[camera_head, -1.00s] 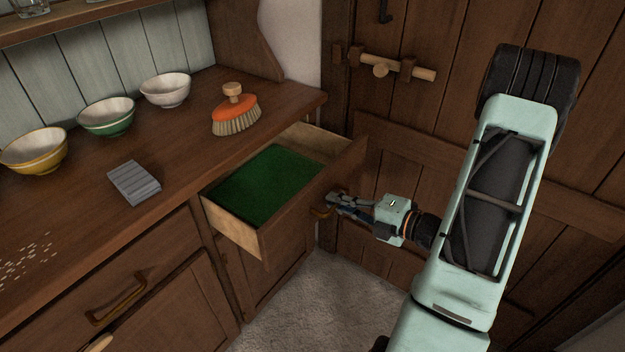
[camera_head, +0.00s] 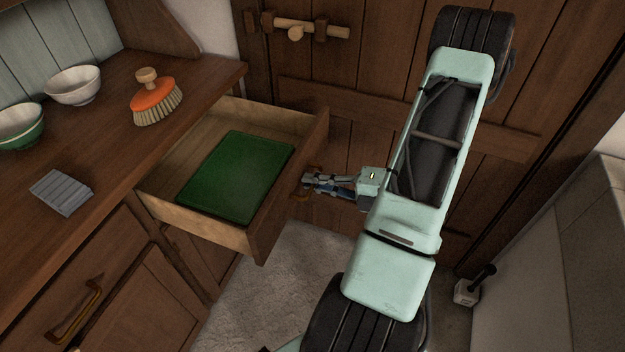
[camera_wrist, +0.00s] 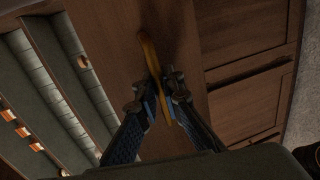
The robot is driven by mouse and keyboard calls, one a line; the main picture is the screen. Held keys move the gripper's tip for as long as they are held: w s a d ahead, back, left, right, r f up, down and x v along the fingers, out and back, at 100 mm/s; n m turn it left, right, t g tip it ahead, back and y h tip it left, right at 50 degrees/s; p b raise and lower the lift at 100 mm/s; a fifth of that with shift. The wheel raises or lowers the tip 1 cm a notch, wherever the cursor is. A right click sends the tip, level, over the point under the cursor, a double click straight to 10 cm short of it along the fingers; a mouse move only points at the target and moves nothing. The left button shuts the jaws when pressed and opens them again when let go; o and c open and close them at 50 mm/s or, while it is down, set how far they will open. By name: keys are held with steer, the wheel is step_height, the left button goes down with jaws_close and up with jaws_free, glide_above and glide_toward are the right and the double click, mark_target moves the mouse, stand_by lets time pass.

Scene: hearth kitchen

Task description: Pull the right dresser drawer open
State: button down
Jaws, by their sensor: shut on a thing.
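The right dresser drawer (camera_head: 157,207) stands well out from the dresser, with a flat green item (camera_head: 236,177) lying inside. My gripper (camera_head: 308,183) is at the drawer's front, shut on its handle (camera_head: 303,194). In the wrist view the handle (camera_wrist: 149,52) runs between the two fingers of my gripper (camera_wrist: 158,98), which close on it from both sides. The drawer front fills the middle of that view behind the handle.
On the dresser top (camera_head: 108,148) are an orange brush (camera_head: 153,98), a white bowl (camera_head: 73,87), a green bowl (camera_head: 20,127) and a grey ridged block (camera_head: 62,192). A wooden door (camera_head: 350,100) stands behind my arm. The floor (camera_head: 262,300) below the drawer looks clear.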

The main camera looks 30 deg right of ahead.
steer(key=c, duration=2.1)
jaws_free()
steer(key=v, duration=1.2)
